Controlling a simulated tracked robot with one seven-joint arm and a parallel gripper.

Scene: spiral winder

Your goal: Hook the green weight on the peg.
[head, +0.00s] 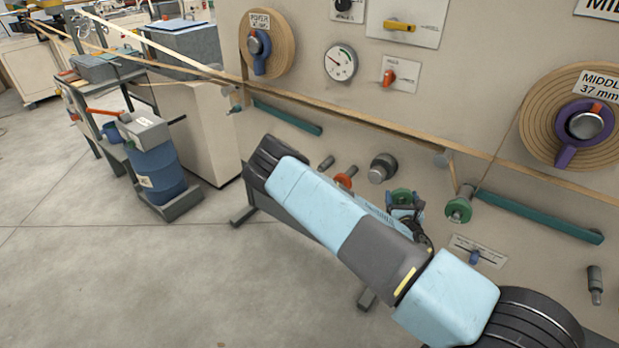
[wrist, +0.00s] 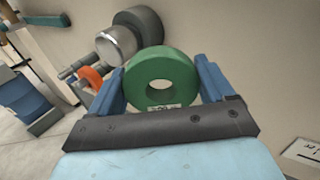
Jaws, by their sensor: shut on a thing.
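The green weight (wrist: 142,80) is a thick ring with a round hole. In the wrist view it sits between the two blue fingers of my gripper (wrist: 160,84), which is shut on it. In the head view the weight (head: 401,195) and my gripper (head: 402,208) are in front of the panel, partly hidden by my arm. Pegs stick out of the panel to the left. One is a bare grey peg (head: 326,162); another carries an orange-red ring (head: 345,178), also seen in the wrist view (wrist: 93,75). The weight is apart from both. Which peg is meant I cannot tell.
A grey round knob (head: 382,168) sticks out just left of the weight; it is silver-faced in the wrist view (wrist: 116,46). A green-rimmed roller (head: 459,208) is to the right. A brown strip (head: 390,127) runs across above. Open floor (head: 130,270) is left.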

